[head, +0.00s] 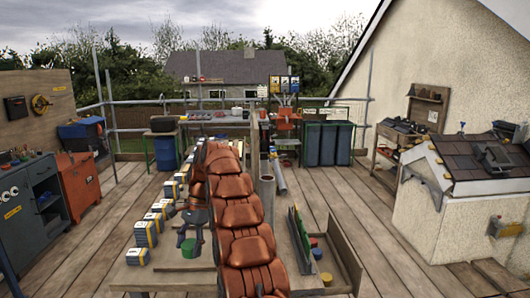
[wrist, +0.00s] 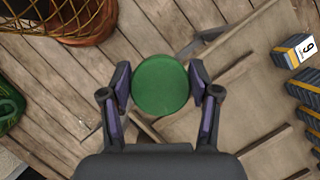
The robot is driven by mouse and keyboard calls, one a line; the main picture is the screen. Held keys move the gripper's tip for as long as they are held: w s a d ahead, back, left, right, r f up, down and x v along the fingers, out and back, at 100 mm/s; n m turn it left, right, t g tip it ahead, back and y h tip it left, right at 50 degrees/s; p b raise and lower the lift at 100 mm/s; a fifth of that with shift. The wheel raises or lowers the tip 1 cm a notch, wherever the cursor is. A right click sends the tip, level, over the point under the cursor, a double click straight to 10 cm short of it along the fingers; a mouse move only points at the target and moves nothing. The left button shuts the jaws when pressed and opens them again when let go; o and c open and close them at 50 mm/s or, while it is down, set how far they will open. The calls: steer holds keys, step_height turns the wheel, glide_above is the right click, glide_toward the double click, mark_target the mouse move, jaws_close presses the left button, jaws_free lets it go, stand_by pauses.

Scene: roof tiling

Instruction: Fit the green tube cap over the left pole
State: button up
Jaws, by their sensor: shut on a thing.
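The green tube cap (wrist: 160,85) is round and sits between the two fingers of my gripper (wrist: 160,88) in the wrist view, with a finger against each side. In the head view the cap (head: 191,248) shows under my gripper (head: 190,238), above the wooden bench, left of my orange arm. Upright scaffold poles stand at the back left; one is a grey pole (head: 111,125). A thick grey upright tube (head: 267,195) stands just right of my arm. I cannot tell which is the left pole. The cap is apart from all of these.
Several white, blue and yellow boxes (head: 146,233) line the bench's left side. Right of my arm are a green panel (head: 299,240) and small caps, one red (head: 313,242). A blue-grey cabinet (head: 30,215) stands left.

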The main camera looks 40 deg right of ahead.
steer(key=shift+w+d+r+m, duration=0.2)
steer(key=shift+d+r+m, duration=0.55)
steer(key=shift+r, duration=0.3)
steer(key=shift+w+d+r+t, duration=0.1)
steer(key=shift+d+r+t, duration=0.05)
steer(key=shift+r+t, duration=0.25)
steer(key=shift+d+r+m, duration=0.3)
steer(key=shift+m, duration=0.15)
steer(key=shift+d, duration=0.2)
steer(key=shift+d+r, duration=0.15)
steer(key=shift+r, duration=0.15)
steer(key=shift+d+r+m+p, duration=0.25)
steer(key=shift+r+m+p, duration=0.05)
steer(key=shift+m, duration=0.1)
steer(key=shift+w+d+r+t, duration=0.1)
steer(key=shift+w+r+t, duration=0.05)
steer(key=shift+r+t, duration=0.2)
steer(key=shift+d+r+m, duration=0.65)
steer(key=shift+d+m, duration=0.05)
steer(key=shift+d+r, duration=0.2)
steer(key=shift+r, duration=0.15)
